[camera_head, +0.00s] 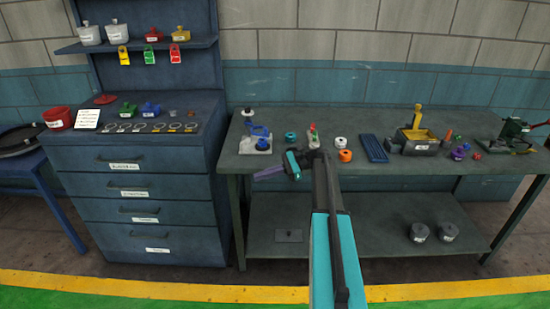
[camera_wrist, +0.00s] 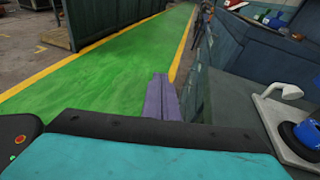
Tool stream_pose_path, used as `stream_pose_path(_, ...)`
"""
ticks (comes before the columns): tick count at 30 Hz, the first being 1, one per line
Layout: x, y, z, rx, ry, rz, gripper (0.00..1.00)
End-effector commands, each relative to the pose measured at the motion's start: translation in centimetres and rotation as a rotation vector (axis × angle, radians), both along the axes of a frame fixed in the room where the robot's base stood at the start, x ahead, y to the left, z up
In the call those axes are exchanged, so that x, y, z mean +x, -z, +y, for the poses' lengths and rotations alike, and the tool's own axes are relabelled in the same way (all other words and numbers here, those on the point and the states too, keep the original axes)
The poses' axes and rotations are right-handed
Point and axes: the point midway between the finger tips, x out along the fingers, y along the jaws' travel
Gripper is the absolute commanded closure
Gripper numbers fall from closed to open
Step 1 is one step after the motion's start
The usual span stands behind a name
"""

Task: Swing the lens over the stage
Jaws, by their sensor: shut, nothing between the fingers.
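A small device with a pale base (camera_head: 246,147) and blue parts (camera_head: 260,131) stands at the left end of the workbench. I cannot tell which parts are the lens and the stage. My gripper (camera_head: 262,175) has purple fingers, shut and empty, in front of the bench's left edge, apart from the device. The fingers (camera_wrist: 161,98) point away from it in the wrist view.
A drawer cabinet (camera_head: 150,185) stands left. Green floor (camera_wrist: 110,75) is clear.

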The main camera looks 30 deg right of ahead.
Motion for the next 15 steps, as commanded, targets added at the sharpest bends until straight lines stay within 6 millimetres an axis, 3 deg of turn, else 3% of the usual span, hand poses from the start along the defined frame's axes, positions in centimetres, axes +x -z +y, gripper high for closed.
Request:
stream_pose_path(5, -1.7, 7.4, 6.0, -0.102, -0.066, 0.005, 1.00)
stream_pose_path(8, -3.7, 12.8, 10.1, -0.189, -0.132, 0.001, 1.00)
stream_pose_path(15, -10.4, 24.7, 18.9, -0.400, -0.347, -0.034, 1.00)
